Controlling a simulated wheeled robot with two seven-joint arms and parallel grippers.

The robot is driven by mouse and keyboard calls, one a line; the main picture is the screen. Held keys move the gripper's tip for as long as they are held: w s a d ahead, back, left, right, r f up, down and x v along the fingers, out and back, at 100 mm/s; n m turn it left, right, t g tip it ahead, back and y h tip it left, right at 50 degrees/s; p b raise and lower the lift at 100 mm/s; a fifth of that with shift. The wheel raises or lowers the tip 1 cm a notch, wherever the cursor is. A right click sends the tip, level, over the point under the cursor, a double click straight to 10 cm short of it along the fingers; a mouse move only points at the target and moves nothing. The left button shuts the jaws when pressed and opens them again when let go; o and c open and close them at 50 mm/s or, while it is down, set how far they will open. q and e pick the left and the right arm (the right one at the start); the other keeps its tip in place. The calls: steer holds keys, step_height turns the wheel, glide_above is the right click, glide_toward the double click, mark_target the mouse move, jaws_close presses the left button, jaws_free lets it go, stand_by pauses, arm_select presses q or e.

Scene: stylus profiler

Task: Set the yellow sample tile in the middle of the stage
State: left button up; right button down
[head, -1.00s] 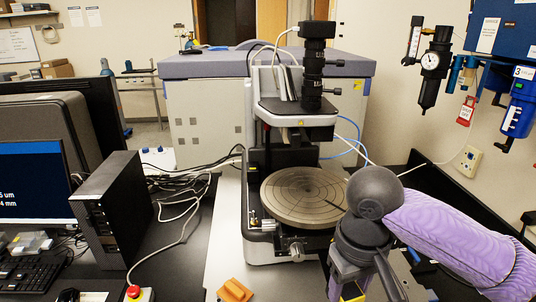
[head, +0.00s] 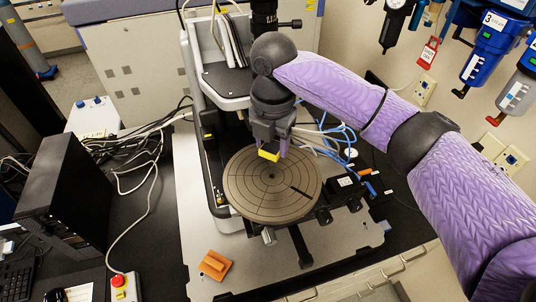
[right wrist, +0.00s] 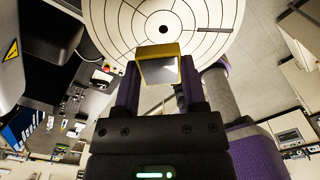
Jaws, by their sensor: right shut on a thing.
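The yellow sample tile (head: 269,155) is held between the fingers of my right gripper (head: 274,150). In the right wrist view the tile (right wrist: 158,52) has a yellow edge and a grey face, and both fingers (right wrist: 160,82) press on its sides. The round stage (head: 250,197) is a grey-brown disc with engraved rings and lines and a dark centre mark. In the head view the tile appears over the stage's back part, behind the centre mark. It seems to be above the surface, but the height is hard to tell. My left gripper is not in view.
The profiler's head and bracket (head: 226,84) stand close behind and left of my right gripper. An orange block (head: 215,264) lies on the pale base plate in front. Blue tubes (head: 340,138) run at the right. A red stop button (head: 118,281) is at the lower left.

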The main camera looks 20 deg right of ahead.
mark_target(274, 151)
steer(key=f, duration=0.1)
steer(key=s+f, duration=0.1)
steer(key=f, duration=0.1)
steer(key=shift+s, duration=0.15)
steer(key=f, duration=0.1)
steer(key=f+p, duration=0.1)
steer(key=f, duration=0.1)
steer(key=shift+w+f, duration=0.15)
steer(key=shift+w, duration=0.2)
steer(key=shift+f, duration=0.15)
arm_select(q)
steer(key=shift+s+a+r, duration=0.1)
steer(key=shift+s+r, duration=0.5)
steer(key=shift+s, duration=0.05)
arm_select(e)
steer(key=shift+s, duration=0.1)
steer(key=shift+c, duration=0.7)
jaws_free()
steer(key=shift+f, duration=0.1)
arm_select(q)
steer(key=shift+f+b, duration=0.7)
steer(key=shift+b, duration=0.1)
arm_select(e)
step_height(274, 151, up, 12)
steer(key=shift+r, duration=0.2)
